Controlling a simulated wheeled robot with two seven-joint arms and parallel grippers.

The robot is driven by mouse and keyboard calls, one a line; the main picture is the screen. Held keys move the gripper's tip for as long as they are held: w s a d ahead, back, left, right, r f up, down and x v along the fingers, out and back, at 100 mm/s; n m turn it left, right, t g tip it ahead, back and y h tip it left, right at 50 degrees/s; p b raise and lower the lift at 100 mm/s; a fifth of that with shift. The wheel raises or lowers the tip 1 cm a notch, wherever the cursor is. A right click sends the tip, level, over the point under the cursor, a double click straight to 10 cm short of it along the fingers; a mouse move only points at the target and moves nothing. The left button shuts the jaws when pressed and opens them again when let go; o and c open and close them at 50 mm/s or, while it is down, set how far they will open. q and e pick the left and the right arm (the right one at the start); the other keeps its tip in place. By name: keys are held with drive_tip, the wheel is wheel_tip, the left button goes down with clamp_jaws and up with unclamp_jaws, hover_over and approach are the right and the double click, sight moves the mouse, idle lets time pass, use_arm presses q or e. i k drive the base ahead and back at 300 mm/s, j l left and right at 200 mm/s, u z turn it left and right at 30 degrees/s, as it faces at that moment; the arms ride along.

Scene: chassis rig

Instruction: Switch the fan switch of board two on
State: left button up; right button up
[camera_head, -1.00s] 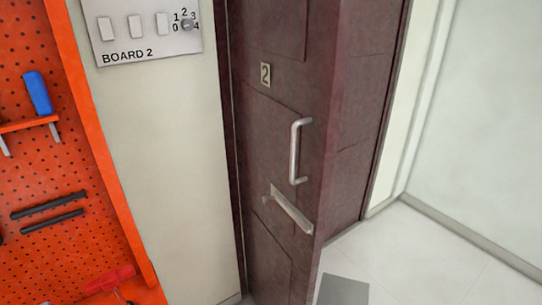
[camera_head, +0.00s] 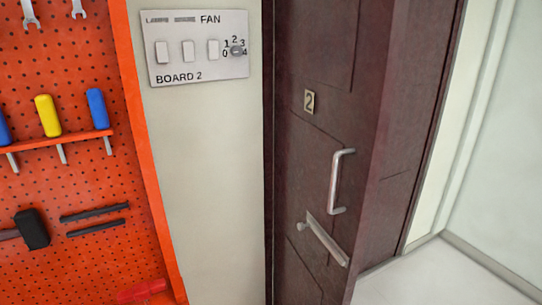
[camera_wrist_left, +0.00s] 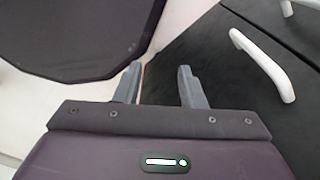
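Board 2 (camera_head: 205,69) is a pale grey panel on the wall at the upper left of the head view. It carries three white rocker switches in a row and a small grey knob (camera_head: 237,50) ringed by the numbers 0 to 4. The word FAN stands above the right rocker (camera_head: 213,49), close to the knob. The rocker's on or off position and the knob's exact setting are too small to tell. My left gripper (camera_wrist_left: 158,85) shows in the left wrist view with its fingers apart and nothing between them. Neither gripper is in the head view.
An orange pegboard (camera_head: 75,185) with tools stands left of the board. A dark red door (camera_head: 312,165) marked 2, with a metal handle (camera_head: 338,182) and lever, is on the right. The left wrist view shows a dark panel with a white handle (camera_wrist_left: 262,62) near the gripper.

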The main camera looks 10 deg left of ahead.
sight(212, 46)
drive_tip(key=i+l, duration=0.65)
drive_tip(key=i+l+z, duration=0.15)
drive_tip(key=i+l, duration=0.05)
